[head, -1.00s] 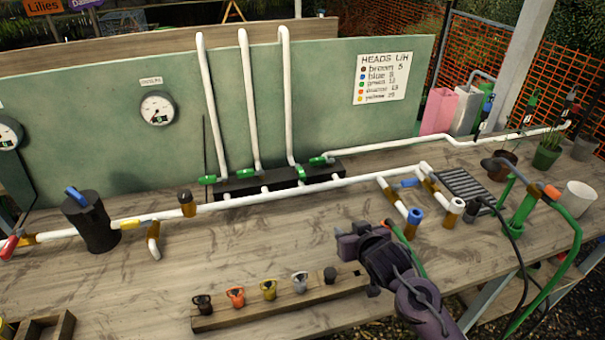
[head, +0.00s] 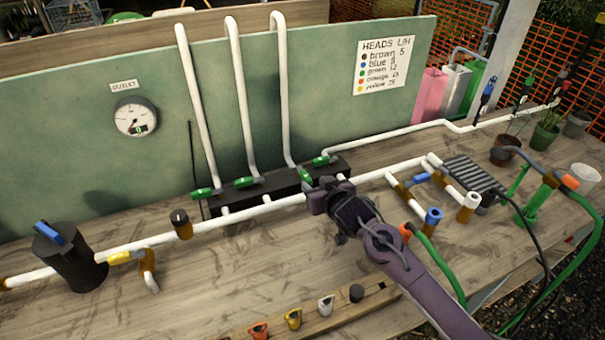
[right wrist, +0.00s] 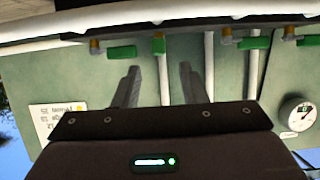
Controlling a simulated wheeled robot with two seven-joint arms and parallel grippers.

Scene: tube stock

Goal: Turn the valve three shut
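Several white pipes meet a black manifold (head: 228,205) with green lever handles in front of the green board. Counting from the left, the third handle (head: 305,178) points along its pipe; the first (head: 203,193), second (head: 244,182) and fourth (head: 321,160) lie crosswise. No numbers on the valves are readable. My right gripper (head: 322,192) is just in front of the third handle and partly hides the manifold. In the upside-down right wrist view the gripper (right wrist: 159,67) is open and empty, with the third handle (right wrist: 159,46) beyond and between its fingers. My left gripper is not in view.
A long white pipe (head: 275,206) runs across the bench before the manifold. A black canister (head: 72,262) stands left. A wooden rack (head: 335,318) with coloured heads lies in front. A blue-ended pipe (head: 432,222) and green hose (head: 445,262) are near my right arm. A gauge (head: 136,118) hangs on the board.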

